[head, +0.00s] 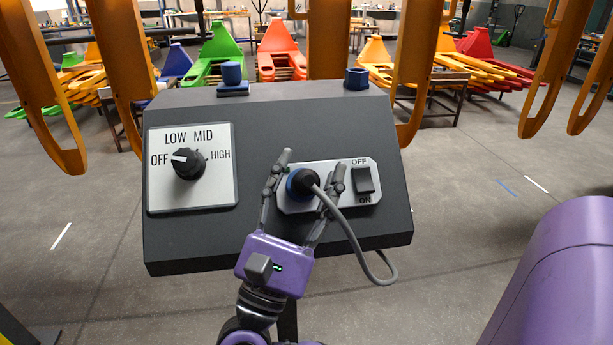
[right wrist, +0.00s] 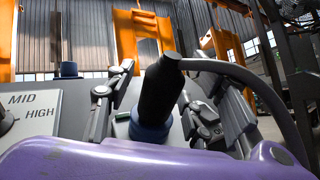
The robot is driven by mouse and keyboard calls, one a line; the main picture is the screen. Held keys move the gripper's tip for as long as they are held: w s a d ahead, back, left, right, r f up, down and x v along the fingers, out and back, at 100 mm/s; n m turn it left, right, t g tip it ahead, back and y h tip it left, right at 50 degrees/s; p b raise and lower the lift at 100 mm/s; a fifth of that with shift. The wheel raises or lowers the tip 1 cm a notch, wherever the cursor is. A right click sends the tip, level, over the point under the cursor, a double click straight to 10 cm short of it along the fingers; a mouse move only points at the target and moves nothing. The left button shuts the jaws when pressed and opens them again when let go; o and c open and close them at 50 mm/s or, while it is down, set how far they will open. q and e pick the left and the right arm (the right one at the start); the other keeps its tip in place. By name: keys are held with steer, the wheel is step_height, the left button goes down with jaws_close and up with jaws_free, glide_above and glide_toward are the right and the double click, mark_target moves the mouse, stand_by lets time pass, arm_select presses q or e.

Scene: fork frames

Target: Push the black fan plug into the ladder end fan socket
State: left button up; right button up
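The black plug (head: 307,180) with its grey cable sits at the blue round socket (head: 294,186) on the light plate of the dark sloped console. In the right wrist view, the plug (right wrist: 160,88) stands out from the blue socket ring (right wrist: 150,131); how deep it is seated I cannot tell. My right gripper (head: 312,167) has its fingers spread on either side of the plug. In the right wrist view, gaps show between the plug and both fingers. My left gripper is in neither view.
A rocker switch (head: 363,180) marked OFF and ON is right of the socket. A dial (head: 187,162) on a white plate is at left, its pointer toward OFF. The cable (head: 352,240) loops down over the console's front edge. Orange hooks (head: 415,70) hang behind.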

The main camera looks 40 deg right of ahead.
steer(key=shift+a+f, duration=0.2)
steer(key=shift+f, duration=0.05)
steer(key=v, duration=1.1)
steer(key=shift+s+a, duration=0.15)
steer(key=shift+s, duration=0.05)
steer(key=shift+f, duration=0.1)
